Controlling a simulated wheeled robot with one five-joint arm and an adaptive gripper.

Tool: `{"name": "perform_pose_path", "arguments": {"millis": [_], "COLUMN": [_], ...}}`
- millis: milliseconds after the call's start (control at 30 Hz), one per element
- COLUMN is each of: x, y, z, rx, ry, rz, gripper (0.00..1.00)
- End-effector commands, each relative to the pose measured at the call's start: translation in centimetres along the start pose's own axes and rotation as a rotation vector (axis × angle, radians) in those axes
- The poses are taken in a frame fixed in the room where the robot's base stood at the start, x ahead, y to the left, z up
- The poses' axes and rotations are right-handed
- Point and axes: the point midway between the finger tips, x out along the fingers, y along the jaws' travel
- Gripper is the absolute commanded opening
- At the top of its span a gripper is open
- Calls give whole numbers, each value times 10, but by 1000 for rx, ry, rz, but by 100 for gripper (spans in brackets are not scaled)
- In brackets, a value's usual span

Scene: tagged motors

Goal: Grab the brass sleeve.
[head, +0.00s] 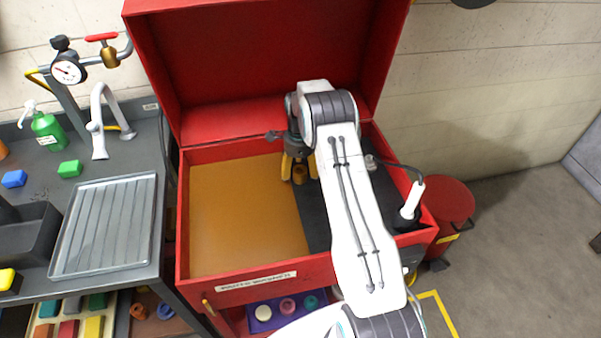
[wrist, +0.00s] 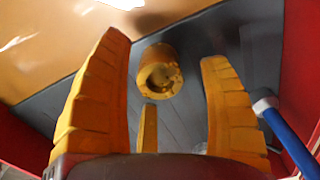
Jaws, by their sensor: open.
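The brass sleeve (head: 300,174) stands on the dark grey panel inside the red cabinet, partly hidden by my gripper in the head view. In the wrist view the brass sleeve (wrist: 159,72) shows as a short hollow cylinder with a dark bore, beyond and between my fingertips. My gripper (head: 300,168) points down over the panel with its yellow fingers around the sleeve's position. In the wrist view my gripper (wrist: 168,80) is open, with nothing held. Whether a finger touches the sleeve I cannot tell.
The red cabinet (head: 185,225) has raised walls and an upright lid behind my arm. An amber panel (head: 240,215) lies bare on its left. A blue rod (wrist: 290,135) is close to the right finger in the wrist view. A workbench with a ribbed tray (head: 105,225) stands at left.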

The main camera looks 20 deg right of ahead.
Motion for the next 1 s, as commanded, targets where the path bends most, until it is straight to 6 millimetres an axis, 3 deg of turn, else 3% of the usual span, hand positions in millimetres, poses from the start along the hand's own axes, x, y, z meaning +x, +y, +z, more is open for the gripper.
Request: {"name": "perform_pose_path", "arguments": {"millis": [300, 633, 1000], "x": [29, 32, 31], "y": [1, 1, 1], "z": [-2, -2, -2], "rx": [-1, -1, -1], "ry": [0, 0, 0], "rz": [0, -1, 0], "gripper": [71, 71, 38]}}
